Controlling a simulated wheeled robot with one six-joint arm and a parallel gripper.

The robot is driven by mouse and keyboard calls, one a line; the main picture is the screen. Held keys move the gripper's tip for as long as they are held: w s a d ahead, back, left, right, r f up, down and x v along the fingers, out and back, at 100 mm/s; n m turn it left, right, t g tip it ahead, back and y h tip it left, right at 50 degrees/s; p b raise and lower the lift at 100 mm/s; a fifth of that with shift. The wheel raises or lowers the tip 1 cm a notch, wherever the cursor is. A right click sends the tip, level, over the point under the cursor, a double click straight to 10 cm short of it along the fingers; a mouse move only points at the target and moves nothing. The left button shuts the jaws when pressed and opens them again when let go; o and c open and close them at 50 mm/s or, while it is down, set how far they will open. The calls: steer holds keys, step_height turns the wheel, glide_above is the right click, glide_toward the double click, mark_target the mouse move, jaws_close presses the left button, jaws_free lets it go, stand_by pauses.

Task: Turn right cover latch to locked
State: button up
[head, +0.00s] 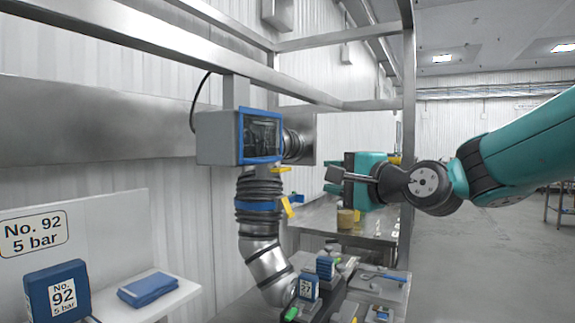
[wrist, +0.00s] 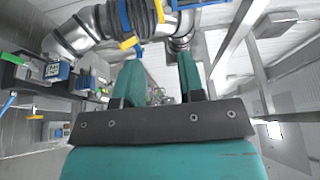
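A grey box (head: 217,138) with a blue-framed window cover (head: 262,137) hangs on the frame in the head view. A small yellow piece (head: 280,169) sits under the cover's lower right edge. A longer yellow lever (head: 288,206) hangs tilted beside the blue-banded hose below; a yellow lever also shows in the wrist view (wrist: 130,43). I cannot tell which piece is the right cover latch, or its lock state. My gripper (head: 334,180) is right of the box and hose, apart from them. In the wrist view its two teal fingers (wrist: 160,75) are spread with nothing between them.
A ribbed hose (head: 258,188) and metal elbow (head: 268,265) run down from the box. A frame post (head: 408,120) stands close to my arm. A bench (head: 350,222) below holds a tan cylinder (head: 345,218). A blue No. 92 block (head: 57,292) stands at lower left.

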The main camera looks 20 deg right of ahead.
mark_target(285, 171)
steer(key=p+x, duration=0.5)
steer(key=x, duration=0.9)
steer(key=shift+w+a, duration=0.15)
jaws_close()
